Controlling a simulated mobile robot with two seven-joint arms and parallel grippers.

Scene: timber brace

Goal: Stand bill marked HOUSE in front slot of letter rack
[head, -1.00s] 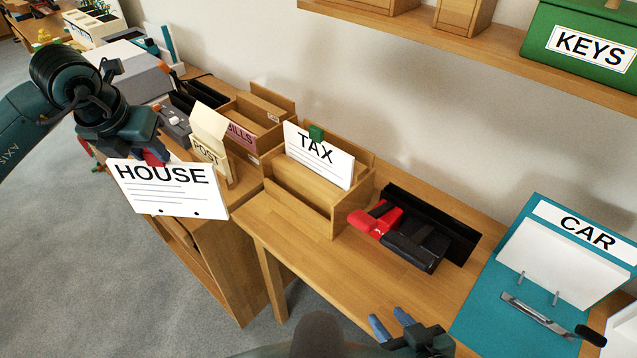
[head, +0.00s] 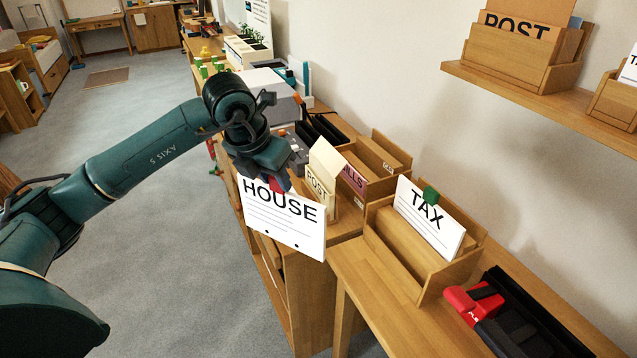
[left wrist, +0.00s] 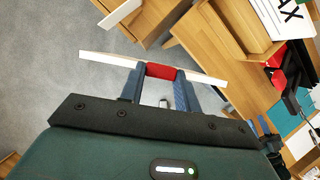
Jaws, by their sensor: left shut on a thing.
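The white HOUSE bill (head: 284,222) hangs in my left gripper (head: 272,182), off the front of the cabinet. In the left wrist view the bill (left wrist: 105,58) shows edge-on, with the blue fingers (left wrist: 158,82) shut on its red clip (left wrist: 160,70). A wooden letter rack (head: 397,262) stands on the table to the right of the bill, apart from it. The TAX card (head: 428,222), with a green clip, leans in its back slot; the front slot looks empty. My right gripper seems to show small at the right edge of the left wrist view (left wrist: 268,136); its jaws are unclear.
A cream POST envelope (head: 322,180) and a wooden box with a pink BILLS card (head: 354,181) stand on the cabinet left of the rack. A red stapler-like thing (head: 470,302) and black tray lie right of it. A wall shelf (head: 560,103) hangs above.

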